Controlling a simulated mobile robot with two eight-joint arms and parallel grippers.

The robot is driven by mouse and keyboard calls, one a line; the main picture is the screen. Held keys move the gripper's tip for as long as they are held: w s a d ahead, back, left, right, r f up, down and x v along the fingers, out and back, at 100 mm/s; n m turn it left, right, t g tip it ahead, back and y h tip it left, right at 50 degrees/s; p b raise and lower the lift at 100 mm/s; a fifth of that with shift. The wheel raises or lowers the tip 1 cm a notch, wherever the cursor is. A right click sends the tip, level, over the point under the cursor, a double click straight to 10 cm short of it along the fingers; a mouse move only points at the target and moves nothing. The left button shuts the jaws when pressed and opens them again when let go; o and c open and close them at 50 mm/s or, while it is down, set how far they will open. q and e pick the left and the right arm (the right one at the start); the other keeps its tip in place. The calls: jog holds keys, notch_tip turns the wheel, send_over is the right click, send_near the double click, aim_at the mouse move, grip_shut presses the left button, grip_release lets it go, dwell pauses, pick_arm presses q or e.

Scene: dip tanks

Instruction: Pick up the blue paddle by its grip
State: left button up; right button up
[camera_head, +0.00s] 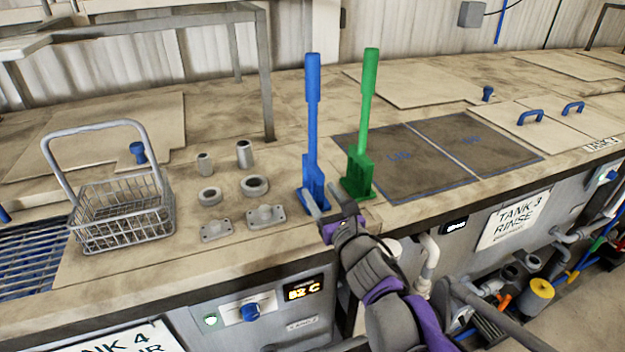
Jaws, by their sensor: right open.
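The blue paddle (312,130) stands upright with its thick grip at the top, its lower end in a blue holder (318,196) on the counter. A green paddle (367,110) stands upright to its right in a green holder (357,176). My right gripper (328,199) comes in from the bottom right. It is open and empty, low in front of the blue holder and well below the blue grip in the picture. Its fingers overlap the holder in this view; I cannot tell whether they touch it. My left gripper is not in view.
A wire basket (122,215) with a raised handle stands at the left. Several grey metal parts, including a ring (254,185), lie between the basket and the paddles. Dark marked panels (440,155) lie right of the paddles. A metal frame leg (265,80) stands behind.

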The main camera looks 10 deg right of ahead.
aim_at(313, 171)
jog(key=w, duration=0.2)
jog(key=shift+w+a, duration=0.2)
jog(key=shift+w, duration=0.15)
jog(key=w, duration=0.4)
jog(key=shift+w+r, duration=0.1)
jog(key=shift+r, duration=0.3)
jog(key=shift+w+a, duration=0.1)
jog(key=shift+w, duration=0.4)
grip_shut()
dwell(0.3)
